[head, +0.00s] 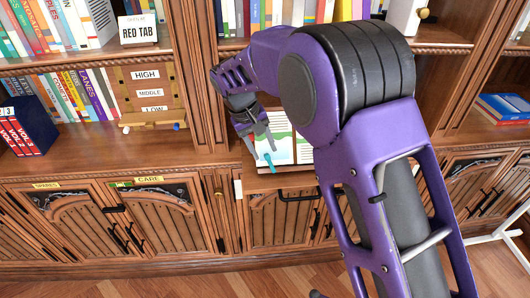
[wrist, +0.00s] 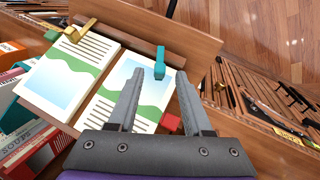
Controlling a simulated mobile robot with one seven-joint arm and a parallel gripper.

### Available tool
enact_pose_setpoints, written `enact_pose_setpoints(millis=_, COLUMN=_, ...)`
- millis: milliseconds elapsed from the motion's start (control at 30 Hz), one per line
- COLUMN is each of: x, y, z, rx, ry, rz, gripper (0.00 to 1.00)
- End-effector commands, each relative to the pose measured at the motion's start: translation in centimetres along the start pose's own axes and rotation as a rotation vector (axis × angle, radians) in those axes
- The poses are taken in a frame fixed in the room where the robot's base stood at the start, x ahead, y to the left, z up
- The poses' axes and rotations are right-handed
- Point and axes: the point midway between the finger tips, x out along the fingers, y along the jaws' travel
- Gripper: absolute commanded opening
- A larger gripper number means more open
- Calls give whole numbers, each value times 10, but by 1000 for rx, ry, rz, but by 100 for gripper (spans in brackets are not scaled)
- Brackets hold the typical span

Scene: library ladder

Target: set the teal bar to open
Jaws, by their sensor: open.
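The teal bar (wrist: 160,63) is a small upright piece at the edge of an open book (wrist: 135,88), next to a wooden lip, in the wrist view. It also shows in the head view (head: 269,158), just below my gripper. My gripper (wrist: 159,74) is open, with one grey finger on each side of the bar's line and the bar slightly beyond the tips. I cannot tell whether either finger touches it. In the head view my gripper (head: 256,133) is partly hidden against the book.
A red block (wrist: 170,123) lies between my fingers, nearer the palm. A brass piece (wrist: 80,30) and a green block (wrist: 53,35) sit at the book's far corner. The wooden lip (wrist: 190,40) borders the book. Cabinet doors (head: 150,215) stand below left; bookshelves surround the spot.

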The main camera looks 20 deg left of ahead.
Motion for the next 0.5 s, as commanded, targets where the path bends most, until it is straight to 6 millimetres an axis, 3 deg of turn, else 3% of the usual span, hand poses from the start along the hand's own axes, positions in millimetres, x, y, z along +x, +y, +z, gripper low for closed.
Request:
enact_pose_setpoints(millis=200, x=19, y=1, z=0, rx=1, ry=-1, rz=1, gripper=50)
enact_pose_setpoints(millis=500, x=20, y=0, z=0, rx=1, ry=0, rz=0, gripper=50)
